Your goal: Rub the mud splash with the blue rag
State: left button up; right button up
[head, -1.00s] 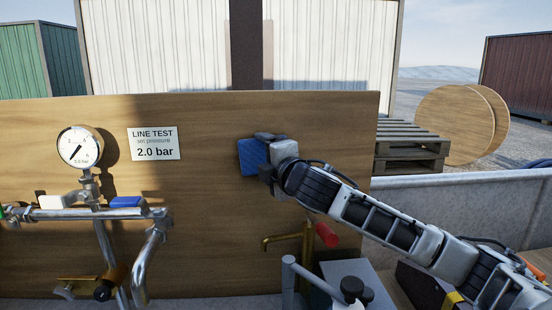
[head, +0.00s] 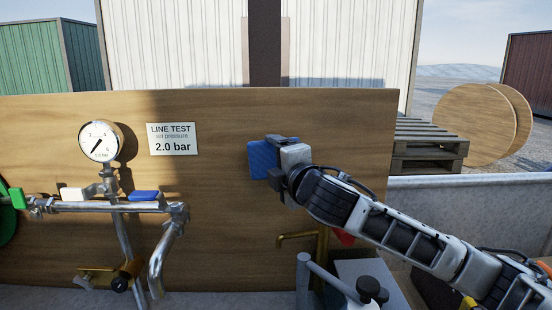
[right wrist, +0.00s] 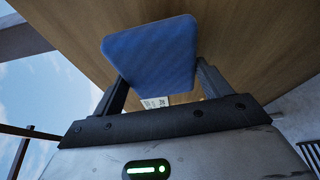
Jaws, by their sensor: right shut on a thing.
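The blue rag (head: 262,160) is a flat, square blue pad held up against or close to the wooden board (head: 215,235). My right gripper (head: 279,160) is shut on the rag. In the right wrist view the rag (right wrist: 150,55) sits between the two dark fingers of my gripper (right wrist: 160,92), with the board behind it. I cannot tell whether the rag touches the board. No mud splash shows; the rag and gripper may cover it. My left gripper is not in view.
A pressure gauge (head: 99,142) and metal pipes (head: 95,207) stand left of the arm. A sign (head: 172,139) reads 2.0 bar. A brass tap (head: 300,237) with a red handle (head: 343,237) sits below the rag. The board between sign and rag is clear.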

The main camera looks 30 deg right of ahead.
jog(key=shift+s+a, duration=0.45)
jog(key=shift+s, duration=0.35)
jog(key=shift+s, duration=0.1)
jog(key=shift+s+a, duration=0.4)
jog(key=shift+s, duration=0.2)
jog(key=shift+s+a, duration=0.35)
jog(key=shift+s, duration=0.25)
